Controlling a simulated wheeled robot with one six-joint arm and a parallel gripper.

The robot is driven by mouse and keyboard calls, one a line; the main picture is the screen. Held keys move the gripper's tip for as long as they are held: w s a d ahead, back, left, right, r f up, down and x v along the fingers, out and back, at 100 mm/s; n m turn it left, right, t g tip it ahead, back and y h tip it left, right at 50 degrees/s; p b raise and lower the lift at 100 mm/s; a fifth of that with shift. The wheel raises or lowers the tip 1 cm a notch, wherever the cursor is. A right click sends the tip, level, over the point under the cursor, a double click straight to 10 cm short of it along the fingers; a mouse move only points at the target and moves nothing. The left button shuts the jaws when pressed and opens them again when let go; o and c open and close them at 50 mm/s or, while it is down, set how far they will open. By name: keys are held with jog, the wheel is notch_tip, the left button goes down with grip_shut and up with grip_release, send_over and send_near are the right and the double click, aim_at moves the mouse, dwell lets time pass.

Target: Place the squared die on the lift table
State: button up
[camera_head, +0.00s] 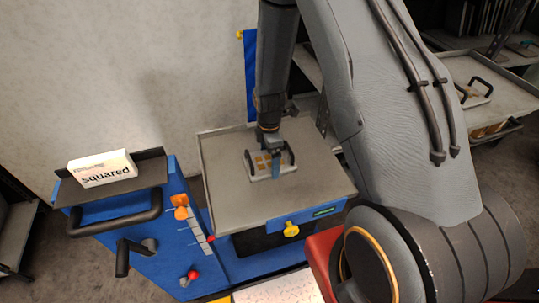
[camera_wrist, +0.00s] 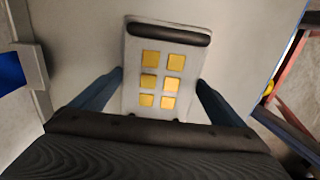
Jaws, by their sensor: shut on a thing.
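The squared die (camera_head: 256,171) is a pale plate with gold squares and dark handles at its ends. In the wrist view the die (camera_wrist: 132,95) shows several gold squares in two columns and one black handle. My gripper (camera_head: 271,163) is shut on the die, its blue fingers on either side in the wrist view (camera_wrist: 160,88). The lift table (camera_head: 225,185) has a grey top on a blue body. The die is over the middle of that top; whether it touches is hard to tell. The die's near end is hidden by my gripper in the wrist view.
Another plate with black handles (camera_head: 474,93) lies on a grey rack shelf (camera_head: 515,85) at right. The grey top around the die is clear.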

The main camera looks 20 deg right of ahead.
aim_at(269, 161)
jog(key=o, duration=1.8)
jog(key=shift+f, duration=0.1)
jog(key=shift+c, duration=0.2)
notch_tip(269, 161, up, 11)
jog(key=b, duration=0.3)
jog(key=s+r+m+t, duration=0.1)
jog(key=s+r+m, duration=1)
jog(key=s+m, duration=0.5)
jog(key=shift+m, duration=1)
jog(key=shift+r, duration=0.1)
